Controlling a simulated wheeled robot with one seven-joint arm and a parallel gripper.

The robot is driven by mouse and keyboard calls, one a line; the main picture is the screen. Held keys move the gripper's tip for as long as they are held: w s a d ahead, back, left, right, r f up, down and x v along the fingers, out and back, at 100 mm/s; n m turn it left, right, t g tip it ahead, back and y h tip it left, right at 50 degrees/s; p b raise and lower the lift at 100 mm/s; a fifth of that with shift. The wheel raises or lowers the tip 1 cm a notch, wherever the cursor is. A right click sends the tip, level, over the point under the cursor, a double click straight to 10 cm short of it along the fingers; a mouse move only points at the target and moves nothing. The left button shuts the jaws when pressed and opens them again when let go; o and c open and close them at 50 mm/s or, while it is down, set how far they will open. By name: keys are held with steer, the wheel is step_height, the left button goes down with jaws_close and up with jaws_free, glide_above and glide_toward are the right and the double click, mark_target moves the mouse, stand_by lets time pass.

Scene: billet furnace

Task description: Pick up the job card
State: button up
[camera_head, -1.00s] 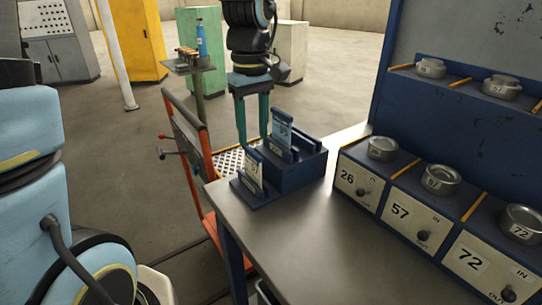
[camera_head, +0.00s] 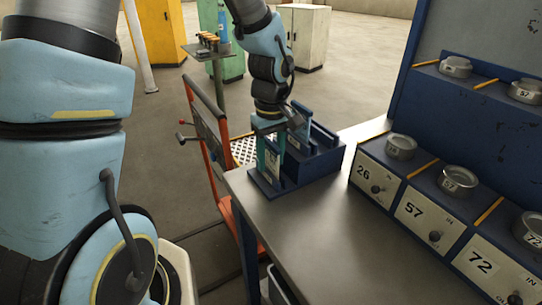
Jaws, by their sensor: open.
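A job card with a pale label (camera_head: 272,166) stands upright in the low blue stand (camera_head: 268,190) at the front of the dark blue card box (camera_head: 318,166). My gripper (camera_head: 270,158) is open and points down at this card, with its teal fingers low beside it. The fingers and wrist partly cover the card, and I cannot tell whether they touch it. A second card (camera_head: 293,140) stands in the box behind, partly hidden by my wrist.
The box sits at the left end of a grey table (camera_head: 345,235). Numbered bins marked 26, 57 and 72 (camera_head: 415,212) with metal pots line the right side. The table's middle is clear.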

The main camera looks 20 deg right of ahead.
jaws_close()
stand_by(0.3)
stand_by(0.3)
